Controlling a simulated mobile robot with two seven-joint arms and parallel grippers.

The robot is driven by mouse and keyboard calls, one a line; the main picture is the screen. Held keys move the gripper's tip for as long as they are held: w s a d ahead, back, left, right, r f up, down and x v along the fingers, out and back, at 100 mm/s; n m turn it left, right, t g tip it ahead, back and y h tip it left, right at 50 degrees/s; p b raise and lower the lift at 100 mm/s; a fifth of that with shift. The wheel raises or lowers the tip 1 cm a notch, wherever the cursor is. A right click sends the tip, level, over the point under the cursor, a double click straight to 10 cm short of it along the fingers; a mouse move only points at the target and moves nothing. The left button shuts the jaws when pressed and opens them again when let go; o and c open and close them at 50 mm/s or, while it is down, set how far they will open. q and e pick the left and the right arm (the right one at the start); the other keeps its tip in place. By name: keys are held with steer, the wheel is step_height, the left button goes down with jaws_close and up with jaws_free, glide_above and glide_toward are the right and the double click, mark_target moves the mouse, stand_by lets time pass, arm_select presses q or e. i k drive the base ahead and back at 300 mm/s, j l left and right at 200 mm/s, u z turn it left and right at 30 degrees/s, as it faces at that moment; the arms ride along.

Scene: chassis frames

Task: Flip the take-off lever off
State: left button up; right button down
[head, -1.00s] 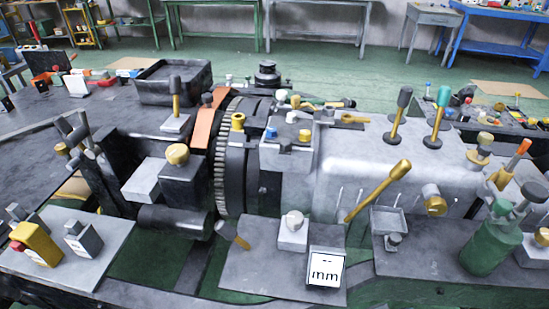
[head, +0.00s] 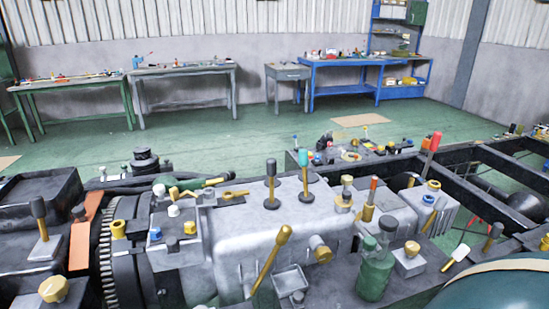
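Several levers stand on the grey gearbox housing (head: 235,235) in the middle of the head view. One has a black grip (head: 271,168) and one beside it has a teal grip (head: 303,158); both stand near upright on round dark bases. A long yellow lever (head: 270,260) slants up to the right on the housing's near side. A lever with a red grip (head: 434,143) stands farther right by the frame. No label shows which one is the take-off lever. Neither of my grippers is in view.
A green bottle-like part (head: 374,275) and a small open grey tray (head: 291,281) are near the front. A large dark teal rounded body (head: 495,290) fills the lower right. Black chassis rails (head: 500,165) run to the right.

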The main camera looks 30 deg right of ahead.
mark_target(441, 201)
steer(key=z, duration=2.25)
steer(key=i+l, duration=0.25)
steer(key=l, duration=0.2)
steer(key=i+l, duration=0.55)
steer(key=l, duration=0.3)
steer(key=i+l, duration=0.25)
steer(key=l, duration=0.15)
steer(key=i+l, duration=0.25)
steer(key=l, duration=0.2)
steer(key=i+j, duration=0.4)
steer(key=i+j+u, duration=0.05)
